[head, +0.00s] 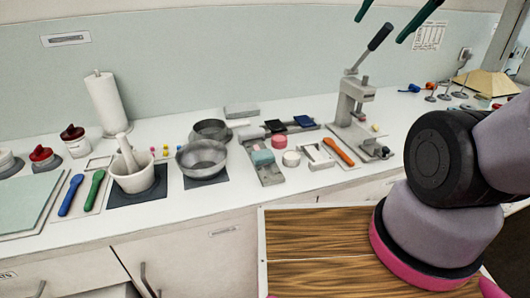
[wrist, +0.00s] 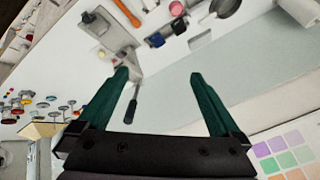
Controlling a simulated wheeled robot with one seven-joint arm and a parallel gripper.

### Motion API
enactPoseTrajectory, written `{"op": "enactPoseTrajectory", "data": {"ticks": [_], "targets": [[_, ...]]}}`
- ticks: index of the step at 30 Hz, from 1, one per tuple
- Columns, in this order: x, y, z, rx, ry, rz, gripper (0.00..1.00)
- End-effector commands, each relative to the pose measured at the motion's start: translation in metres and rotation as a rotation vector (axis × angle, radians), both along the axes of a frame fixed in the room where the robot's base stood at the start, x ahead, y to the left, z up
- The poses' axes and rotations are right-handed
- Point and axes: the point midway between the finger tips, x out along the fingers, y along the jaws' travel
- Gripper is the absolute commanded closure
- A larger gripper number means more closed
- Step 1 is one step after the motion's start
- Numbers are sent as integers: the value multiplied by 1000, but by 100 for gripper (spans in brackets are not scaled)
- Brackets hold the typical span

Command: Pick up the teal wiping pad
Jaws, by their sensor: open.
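The teal wiping pad (head: 263,157) appears as a small teal block in a grey tray (head: 270,177) on the white counter, in the head view. A pink block (head: 279,142) and dark blue pads lie close to it. My gripper (head: 392,14) shows only by its green fingertips at the top of the head view, high above the counter and to the right of the pad. In the wrist view my gripper (wrist: 159,75) is open, with nothing between its fingers. I cannot make out the teal pad clearly in the wrist view.
A grey lever press (head: 355,105) stands right of the tray, with an orange-handled tool (head: 338,152) in front. Metal bowls (head: 202,158), a mortar (head: 133,175) and a paper towel roll (head: 104,103) stand to the left. A wood-grained surface (head: 320,240) lies in front of the counter.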

Motion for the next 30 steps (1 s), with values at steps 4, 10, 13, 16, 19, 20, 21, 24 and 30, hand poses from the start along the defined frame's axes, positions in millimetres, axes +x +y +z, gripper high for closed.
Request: {"op": "enactPoseTrajectory", "data": {"ticks": [4, 10, 13, 16, 19, 20, 21, 24, 30], "targets": [[0, 0, 0, 0, 0, 0, 0], [0, 0, 0, 0, 0, 0, 0], [0, 0, 0, 0, 0, 0, 0], [0, 0, 0, -1, 0, 1, 3], [4, 2, -3, -26, 10, 25, 3], [7, 3, -4, -43, 18, 40, 3], [12, 5, -8, -75, 29, 71, 3], [28, 13, -20, -184, 72, 184, 3], [67, 39, -57, -424, 167, 514, 3]]}}
